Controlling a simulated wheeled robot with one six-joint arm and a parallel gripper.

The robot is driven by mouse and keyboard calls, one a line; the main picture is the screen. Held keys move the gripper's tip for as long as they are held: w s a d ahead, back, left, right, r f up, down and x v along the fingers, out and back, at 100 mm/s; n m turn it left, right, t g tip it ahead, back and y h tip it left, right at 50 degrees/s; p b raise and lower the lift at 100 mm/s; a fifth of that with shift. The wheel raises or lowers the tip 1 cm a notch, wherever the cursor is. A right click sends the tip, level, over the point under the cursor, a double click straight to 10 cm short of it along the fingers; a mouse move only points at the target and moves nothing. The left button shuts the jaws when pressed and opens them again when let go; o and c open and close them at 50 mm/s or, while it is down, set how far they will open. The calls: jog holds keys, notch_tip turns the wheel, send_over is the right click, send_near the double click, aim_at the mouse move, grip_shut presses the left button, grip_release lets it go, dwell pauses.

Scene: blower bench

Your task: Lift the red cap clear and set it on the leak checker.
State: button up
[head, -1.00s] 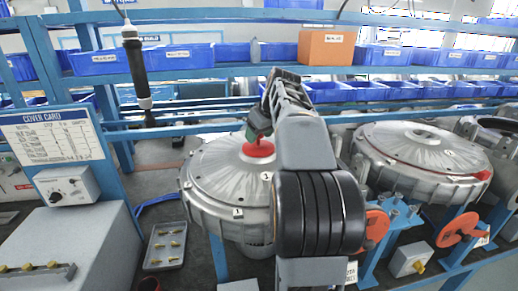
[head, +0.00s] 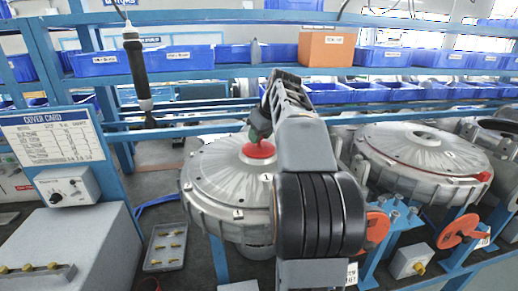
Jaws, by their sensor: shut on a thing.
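The red cap (head: 258,151) is a round red disc at the centre of the left grey blower housing (head: 215,184). My gripper (head: 259,137) is shut on the top of the cap, coming down from behind my arm. My arm hides part of the gripper and the right side of the housing. I cannot tell whether the cap touches the housing or is slightly above it. No label marks the leak checker; the grey box with brass fittings (head: 60,245) at the lower left may be it, but I cannot tell.
A tray of small brass parts (head: 165,246) lies left of the housing. A knob box (head: 67,187) and cover card (head: 50,137) are at the left. A black hanging tool (head: 136,75) is behind. A second housing (head: 425,155) and orange handwheels (head: 458,229) stand right.

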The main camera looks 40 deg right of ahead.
jog(key=shift+r+p, duration=0.7)
jog(key=shift+r, duration=0.1)
jog(key=shift+r+p, duration=1.4)
jog(key=shift+r, duration=0.05)
